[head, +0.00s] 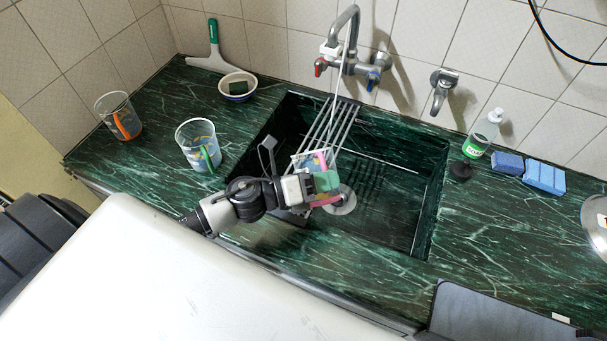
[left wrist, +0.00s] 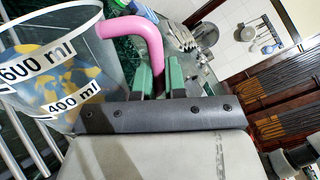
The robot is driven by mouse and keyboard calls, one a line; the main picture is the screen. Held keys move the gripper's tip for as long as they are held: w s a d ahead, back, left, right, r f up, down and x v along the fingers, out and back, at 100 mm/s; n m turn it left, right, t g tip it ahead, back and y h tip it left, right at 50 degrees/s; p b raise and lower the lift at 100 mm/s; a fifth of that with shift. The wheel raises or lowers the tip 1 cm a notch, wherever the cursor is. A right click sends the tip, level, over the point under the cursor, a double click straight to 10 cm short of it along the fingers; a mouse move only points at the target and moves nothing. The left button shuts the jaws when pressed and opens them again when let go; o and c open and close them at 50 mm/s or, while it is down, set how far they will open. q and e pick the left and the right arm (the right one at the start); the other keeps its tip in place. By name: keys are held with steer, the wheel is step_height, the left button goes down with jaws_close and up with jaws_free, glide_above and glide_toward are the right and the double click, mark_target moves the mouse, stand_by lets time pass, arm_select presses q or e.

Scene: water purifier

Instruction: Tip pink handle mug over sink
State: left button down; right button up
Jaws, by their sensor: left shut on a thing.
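The pink handle mug (head: 301,160) is over the left part of the dark green sink (head: 400,190), mostly hidden behind my left gripper (head: 324,183) in the head view. In the left wrist view the clear mug (left wrist: 60,75) shows 600 ml and 400 ml marks and blue and yellow patches. Its pink handle (left wrist: 146,38) runs down between the green fingertips of my left gripper (left wrist: 160,80), which is shut on it. I cannot tell how far the mug is tilted or whether it holds water. My right gripper is out of view.
A wall faucet (head: 345,55) and a metal rack (head: 332,125) are at the mug. An orange-handled mug (head: 117,115) and a green-handled mug (head: 197,145) stand left. A bowl (head: 238,85), soap bottle (head: 483,135) and blue sponges (head: 544,177) line the counter. The sink's right side is free.

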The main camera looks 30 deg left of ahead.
mark_target(322, 164)
arm_select(q)
steer(key=shift+w+a+r+n+p, duration=0.3)
steer(key=shift+w+a+n+p, duration=0.25)
steer(key=shift+n, duration=0.35)
stand_by(0.8)
steer(key=shift+w+a+r+n+p, duration=0.1)
steer(key=shift+w+a+n+p, duration=0.35)
steer(key=shift+n, duration=0.35)
stand_by(0.3)
steer(key=shift+w+a, duration=0.1)
steer(key=shift+w, duration=0.05)
